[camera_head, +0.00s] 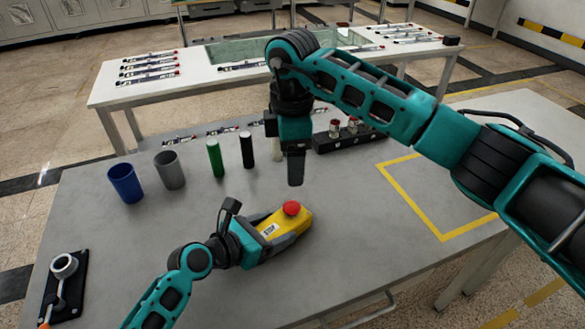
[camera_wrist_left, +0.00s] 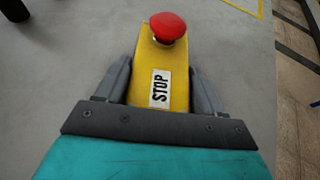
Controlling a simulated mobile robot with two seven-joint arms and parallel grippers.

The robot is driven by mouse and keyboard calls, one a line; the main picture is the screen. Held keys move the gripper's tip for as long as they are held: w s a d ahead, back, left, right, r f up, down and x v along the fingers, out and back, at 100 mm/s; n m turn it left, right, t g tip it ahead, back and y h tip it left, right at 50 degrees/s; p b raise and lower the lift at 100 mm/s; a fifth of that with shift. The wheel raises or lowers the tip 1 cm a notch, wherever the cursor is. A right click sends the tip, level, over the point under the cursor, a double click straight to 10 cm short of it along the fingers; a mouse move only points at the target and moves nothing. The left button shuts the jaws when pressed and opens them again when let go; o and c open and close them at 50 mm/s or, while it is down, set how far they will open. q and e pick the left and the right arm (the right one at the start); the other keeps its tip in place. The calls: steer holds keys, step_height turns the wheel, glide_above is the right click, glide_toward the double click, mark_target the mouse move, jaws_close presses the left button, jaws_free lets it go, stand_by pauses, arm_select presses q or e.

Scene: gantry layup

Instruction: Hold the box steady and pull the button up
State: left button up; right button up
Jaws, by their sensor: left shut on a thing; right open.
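The yellow box (camera_head: 268,228) with a "STOP" label lies on the grey table near its front. Its red button (camera_head: 291,208) sits on top, toward the far right end. My left gripper (camera_head: 284,236) is shut on the box from its two sides. In the left wrist view, the box (camera_wrist_left: 163,63) stands between both grey fingers, with the red button (camera_wrist_left: 168,26) beyond the fingertips. My right gripper (camera_head: 295,172) points down above the table, beyond the button and apart from it, and holds nothing. The gap between its fingers is hard to make out from this side.
A blue cup (camera_head: 125,183), a grey cup (camera_head: 170,170), a green cylinder (camera_head: 215,158) and a black cylinder (camera_head: 247,150) stand behind the box. A black rack (camera_head: 345,139) is at the back. A yellow-taped area (camera_head: 425,212) at right is clear. A black fixture (camera_head: 65,285) lies at left.

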arm_select(q)
steer(key=o, duration=1.3)
steer(key=shift+a, duration=0.1)
